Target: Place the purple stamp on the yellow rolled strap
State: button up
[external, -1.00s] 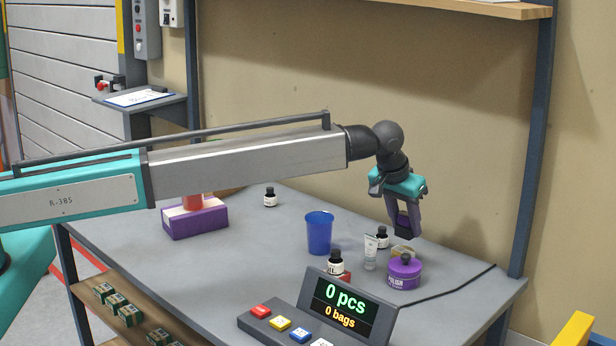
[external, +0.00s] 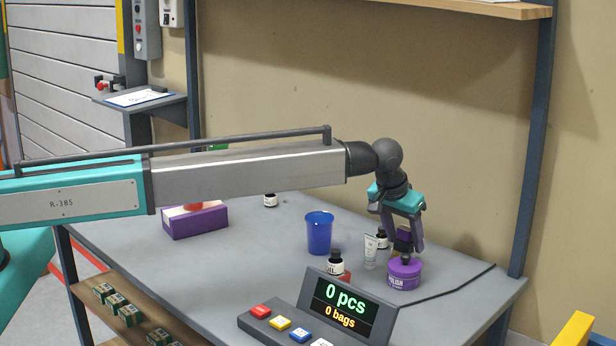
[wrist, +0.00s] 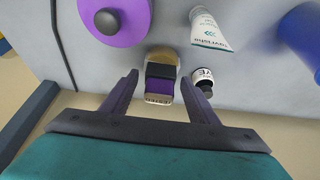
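The purple stamp (wrist: 158,86), with a black band and a pale label, sits between my gripper's fingers in the wrist view. In the external view the stamp (external: 403,239) looks upright, apparently resting on the yellow rolled strap. The tan-yellow strap (wrist: 162,53) shows past the stamp's black part in the wrist view; it is mostly hidden in the external view. My gripper (wrist: 160,76) is open around the stamp, with a gap on each side. It also shows in the external view (external: 404,244), its fingers spread.
A purple polish tin (external: 404,274) stands close in front. Another dark bottle (external: 335,262) is near the counter display (external: 345,303). The table's right side is mostly clear.

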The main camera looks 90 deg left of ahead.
jog(key=shift+r, duration=0.1)
jog(key=b+v, duration=0.2)
jog(key=v, duration=1)
dwell(0.4)
dwell(0.4)
